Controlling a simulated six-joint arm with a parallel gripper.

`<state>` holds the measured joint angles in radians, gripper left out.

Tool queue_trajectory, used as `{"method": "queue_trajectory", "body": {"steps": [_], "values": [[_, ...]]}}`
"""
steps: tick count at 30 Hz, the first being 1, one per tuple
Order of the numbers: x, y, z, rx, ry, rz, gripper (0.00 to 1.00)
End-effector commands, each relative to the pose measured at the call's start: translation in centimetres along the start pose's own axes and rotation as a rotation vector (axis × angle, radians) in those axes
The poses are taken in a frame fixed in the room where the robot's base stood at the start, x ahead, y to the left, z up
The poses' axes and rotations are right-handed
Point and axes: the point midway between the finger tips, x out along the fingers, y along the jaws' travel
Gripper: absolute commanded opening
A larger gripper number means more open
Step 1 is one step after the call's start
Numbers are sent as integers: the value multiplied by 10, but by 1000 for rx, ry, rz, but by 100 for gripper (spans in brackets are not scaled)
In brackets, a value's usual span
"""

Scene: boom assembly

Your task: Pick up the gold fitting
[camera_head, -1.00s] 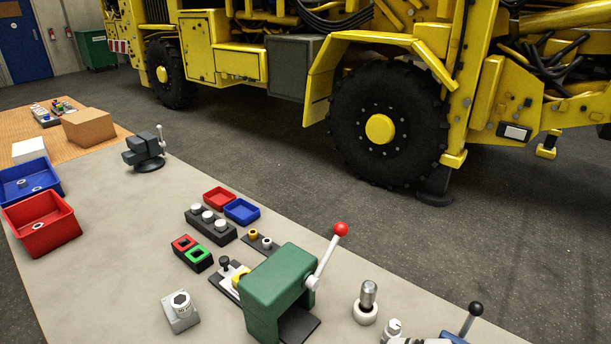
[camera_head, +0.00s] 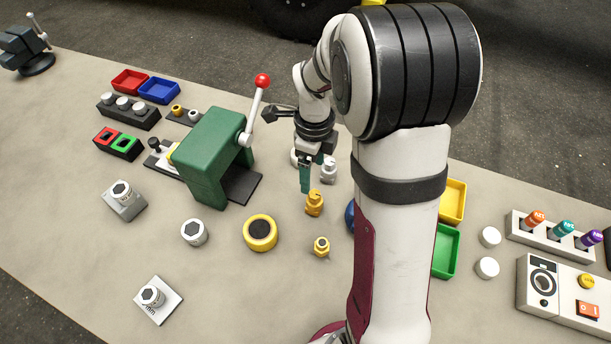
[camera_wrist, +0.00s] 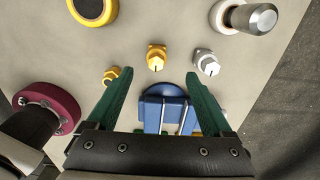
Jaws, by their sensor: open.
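A gold fitting (camera_head: 314,203) stands on the bench just below my gripper in the head view. It shows in the wrist view (camera_wrist: 156,57) beyond the fingertips, near the middle of the gap. A second, smaller gold fitting (camera_head: 321,246) stands nearer the camera in the head view; in the wrist view (camera_wrist: 111,75) the left finger partly covers it. My gripper (camera_head: 305,185) has green fingers. They are spread apart with nothing held between them in the wrist view (camera_wrist: 157,78).
A silver fitting (camera_wrist: 205,62) stands right of the gold fitting in the wrist view. A blue fixture (camera_wrist: 163,108) shows between the fingers. A green press (camera_head: 205,155) with a red-knobbed lever and a yellow ring (camera_head: 260,232) stand to the left.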

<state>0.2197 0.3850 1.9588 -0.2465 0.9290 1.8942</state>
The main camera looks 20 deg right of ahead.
Motion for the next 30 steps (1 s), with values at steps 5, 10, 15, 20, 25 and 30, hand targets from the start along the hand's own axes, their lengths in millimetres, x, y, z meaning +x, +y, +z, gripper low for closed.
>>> {"method": "queue_trajectory", "body": {"steps": [5, 10, 15, 20, 25, 30], "values": [[50, 2, -1, -1, 3, 6, 85], [73, 2, -2, -1, 1, 3, 85], [106, 7, -10, -1, 2, 6, 85], [124, 6, -9, -3, 0, 2, 85], [124, 6, -9, -3, 0, 1, 85], [123, 6, -9, -3, 0, 1, 56]]}}
